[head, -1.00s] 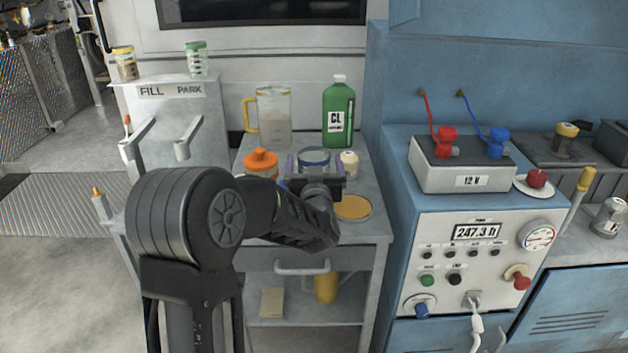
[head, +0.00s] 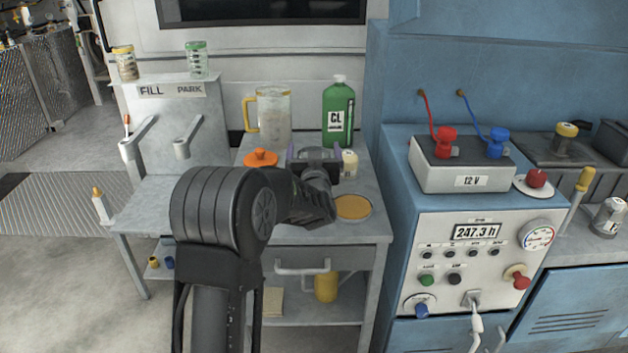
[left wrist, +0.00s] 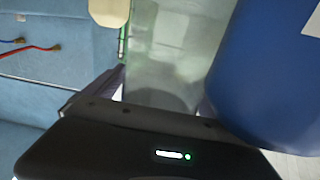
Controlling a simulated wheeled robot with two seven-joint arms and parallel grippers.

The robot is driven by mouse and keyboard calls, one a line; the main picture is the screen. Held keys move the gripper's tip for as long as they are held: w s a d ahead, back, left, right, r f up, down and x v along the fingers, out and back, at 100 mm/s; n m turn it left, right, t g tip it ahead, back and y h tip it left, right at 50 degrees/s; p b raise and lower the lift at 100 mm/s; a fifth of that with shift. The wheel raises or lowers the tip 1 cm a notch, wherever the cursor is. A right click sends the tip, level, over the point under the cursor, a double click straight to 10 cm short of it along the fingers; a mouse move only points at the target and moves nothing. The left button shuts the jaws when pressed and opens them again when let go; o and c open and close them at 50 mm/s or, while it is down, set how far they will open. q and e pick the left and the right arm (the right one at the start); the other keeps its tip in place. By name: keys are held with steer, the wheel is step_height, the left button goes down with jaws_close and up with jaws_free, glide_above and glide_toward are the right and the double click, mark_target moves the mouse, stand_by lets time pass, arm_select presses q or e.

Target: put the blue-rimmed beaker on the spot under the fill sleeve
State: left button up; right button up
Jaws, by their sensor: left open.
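The fill sleeve (head: 127,149) sticks out on an arm under the FILL label. The surface below it (head: 150,195) looks bare. My right gripper is out of view.
The park sleeve (head: 182,149) is right of the fill sleeve. A yellow-handled pitcher (head: 272,115) and green bottle (head: 338,112) stand behind my gripper. A yellow disc (head: 353,207) lies in front. A large blue rounded thing (left wrist: 265,75) fills the wrist view's right side.

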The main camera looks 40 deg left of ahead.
arm_select(q)
steer(key=shift+c, duration=0.3)
jaws_close()
step_height(320, 180, up, 10)
steer(key=p, duration=0.1)
steer(key=shift+p, duration=0.35)
stand_by(1.1)
stand_by(0.5)
